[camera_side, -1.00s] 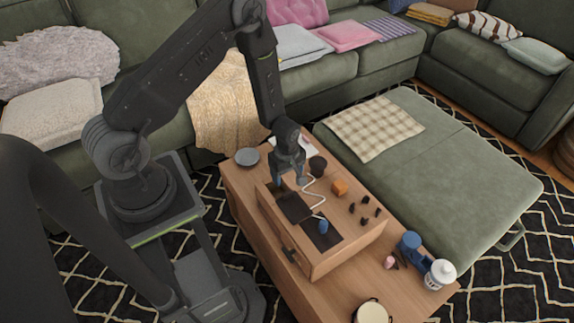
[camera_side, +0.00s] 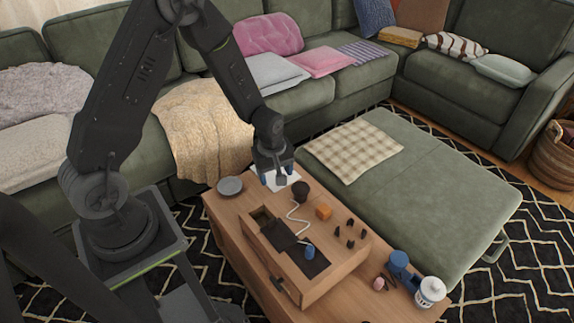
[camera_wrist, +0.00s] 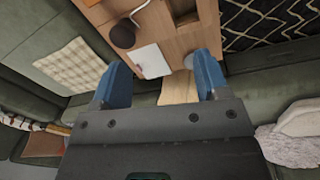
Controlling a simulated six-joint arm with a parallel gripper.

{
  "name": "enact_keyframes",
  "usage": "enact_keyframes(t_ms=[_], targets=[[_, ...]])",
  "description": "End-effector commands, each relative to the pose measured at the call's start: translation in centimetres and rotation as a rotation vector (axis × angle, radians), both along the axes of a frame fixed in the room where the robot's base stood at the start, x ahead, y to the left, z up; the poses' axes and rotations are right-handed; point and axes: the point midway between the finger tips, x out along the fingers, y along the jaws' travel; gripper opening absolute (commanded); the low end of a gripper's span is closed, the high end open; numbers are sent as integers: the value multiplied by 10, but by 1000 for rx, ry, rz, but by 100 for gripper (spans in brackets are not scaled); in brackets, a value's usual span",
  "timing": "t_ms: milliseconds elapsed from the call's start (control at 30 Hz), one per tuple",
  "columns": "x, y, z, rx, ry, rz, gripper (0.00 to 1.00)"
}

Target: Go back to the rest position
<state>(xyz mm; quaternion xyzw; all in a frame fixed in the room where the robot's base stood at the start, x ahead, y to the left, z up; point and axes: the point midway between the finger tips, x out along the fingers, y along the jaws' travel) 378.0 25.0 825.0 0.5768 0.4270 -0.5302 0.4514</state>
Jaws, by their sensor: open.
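My gripper (camera_side: 276,180) hangs above the back end of the wooden table in the side view, over a white sheet (camera_side: 282,178). In the wrist view its two blue fingertips (camera_wrist: 160,80) are wide apart with nothing between them but the sheet (camera_wrist: 151,61) and table seen beyond. My gripper is open, empty and clear of the tabletop. No rest position is marked in view.
The wooden table (camera_side: 225,209) holds a raised box (camera_side: 322,285) with a dark panel, a blue piece (camera_side: 309,252) and a white cord (camera_side: 291,215). Near it are a grey plate (camera_side: 230,186), dark cup (camera_side: 300,191), orange block (camera_side: 323,212) and blue-and-white item (camera_side: 430,291). Green sofas surround it.

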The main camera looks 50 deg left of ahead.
Motion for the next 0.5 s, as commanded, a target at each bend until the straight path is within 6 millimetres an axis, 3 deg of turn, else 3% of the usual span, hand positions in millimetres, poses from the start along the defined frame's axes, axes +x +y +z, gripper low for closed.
enact_keyframes(t_ms=[33, 200, 500], targets=[[3, -5, 29, 12, -32, -70, 68], [-6, -19, 105, 50, -98, -307, 68], [-57, -46, 214, 149, -209, -714, 68]])
